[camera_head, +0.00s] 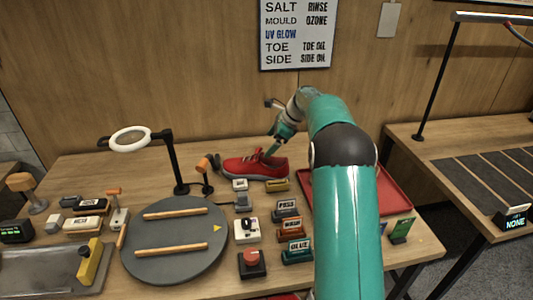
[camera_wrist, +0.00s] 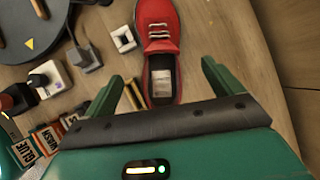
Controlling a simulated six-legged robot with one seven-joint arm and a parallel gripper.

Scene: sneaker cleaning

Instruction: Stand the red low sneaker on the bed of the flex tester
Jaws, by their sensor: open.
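The red low sneaker (camera_head: 250,168) stands upright on the wooden table, behind the round grey plate, its toe to the left. My gripper (camera_head: 272,150) is at its heel end, open. In the wrist view the sneaker (camera_wrist: 160,30) points away from me, with white laces and a pale patch inside its opening. My open fingers (camera_wrist: 160,86) lie to either side of its heel end, apart from it. No flex tester is labelled; a grey flat bed (camera_head: 45,270) with a yellow handle, at the front left, may be it, but I cannot tell.
The round grey plate (camera_head: 175,265) carries two wooden bars. A ring lamp (camera_head: 130,139) stands behind it. A red tray (camera_head: 392,195) lies partly behind my arm. Labelled blocks, including the glue block (camera_head: 297,255), crowd the middle. A second bench (camera_head: 440,193) with dark strips is at right.

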